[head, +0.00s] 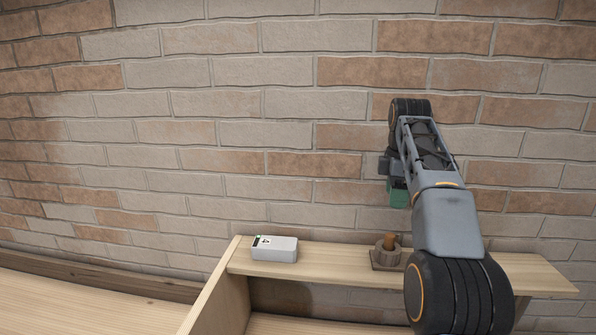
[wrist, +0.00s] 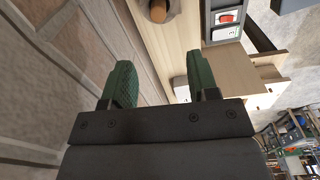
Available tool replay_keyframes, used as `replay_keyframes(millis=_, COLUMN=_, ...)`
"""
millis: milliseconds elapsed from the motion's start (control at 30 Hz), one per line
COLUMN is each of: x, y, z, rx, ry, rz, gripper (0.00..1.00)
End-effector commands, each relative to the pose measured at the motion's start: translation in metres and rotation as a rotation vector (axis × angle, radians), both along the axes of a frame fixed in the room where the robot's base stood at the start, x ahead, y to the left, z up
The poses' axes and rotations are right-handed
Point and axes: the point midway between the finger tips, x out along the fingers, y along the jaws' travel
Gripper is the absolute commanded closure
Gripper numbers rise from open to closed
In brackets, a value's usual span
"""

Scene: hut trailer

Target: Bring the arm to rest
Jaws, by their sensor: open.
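My gripper (wrist: 160,85) shows in the wrist view with its two green fingers spread apart and nothing between them. In the head view my arm reaches up from the lower right in front of the brick wall. There the green part of my gripper (head: 398,193) shows above the wooden shelf (head: 340,262), mostly hidden behind my arm. The gripper is apart from the things on the shelf.
A white box with a label (head: 275,248) lies on the shelf's left part. A round brown holder with an orange-brown peg (head: 387,252) stands near my arm. The brick wall (head: 250,130) is close behind. A red switch (wrist: 228,17) shows in the wrist view.

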Motion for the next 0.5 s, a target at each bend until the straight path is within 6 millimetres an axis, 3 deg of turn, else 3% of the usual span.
replay_keyframes(millis=267, x=-0.051, y=0.040, z=-0.032, rx=0.020, ry=-0.127, rz=-0.386, gripper=0.46)
replay_keyframes(millis=500, x=-0.117, y=0.072, z=-0.098, rx=0.100, ry=-0.236, rz=-0.758, gripper=0.46)
